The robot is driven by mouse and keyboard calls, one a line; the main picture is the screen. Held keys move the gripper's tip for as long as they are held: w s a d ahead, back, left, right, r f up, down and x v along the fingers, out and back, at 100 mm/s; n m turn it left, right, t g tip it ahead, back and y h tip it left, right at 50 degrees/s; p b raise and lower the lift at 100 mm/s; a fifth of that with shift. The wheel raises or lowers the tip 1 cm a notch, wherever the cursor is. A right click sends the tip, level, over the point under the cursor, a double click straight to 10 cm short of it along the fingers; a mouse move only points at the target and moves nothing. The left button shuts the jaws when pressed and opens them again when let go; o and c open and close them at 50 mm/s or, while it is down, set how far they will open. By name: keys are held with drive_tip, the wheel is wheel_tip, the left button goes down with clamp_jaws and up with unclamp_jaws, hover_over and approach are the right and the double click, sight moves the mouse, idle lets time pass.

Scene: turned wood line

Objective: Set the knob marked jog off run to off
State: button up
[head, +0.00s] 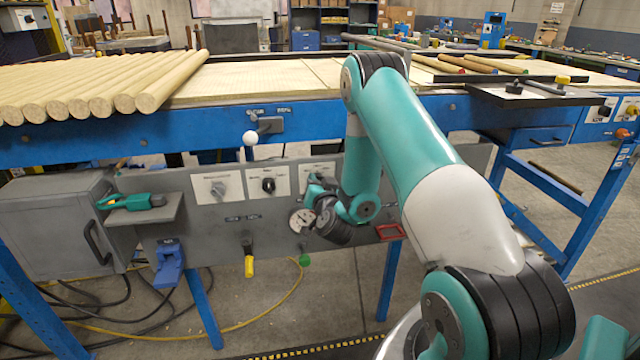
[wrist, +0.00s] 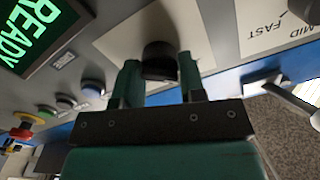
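In the wrist view a black round knob (wrist: 160,55) stands on a pale label plate (wrist: 142,32). The two teal fingers of my gripper (wrist: 160,76) are apart, one on each side of this knob. I cannot tell whether they touch it. The plate's marking is not readable, so I cannot confirm it is the jog off run knob. In the head view my wrist covers part of the right label plate (head: 318,170) on the grey panel. A grey knob (head: 219,188) and a black knob (head: 268,185) show on the plates to its left.
A neighbouring plate marked MID and FAST (wrist: 275,28) is right of the knob in the wrist view. A green READY display (wrist: 38,35) and several buttons are left. A white-ball lever (head: 250,138) and yellow handle (head: 249,266) stick out from the machine.

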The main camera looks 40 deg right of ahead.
drive_tip(key=shift+m, duration=0.4)
drive_tip(key=shift+d+m+b, duration=0.1)
drive_tip(key=shift+m+b, duration=1.75)
drive_tip(key=shift+m, duration=2.25)
drive_tip(key=o, duration=0.9)
drive_tip(key=shift+s, duration=0.1)
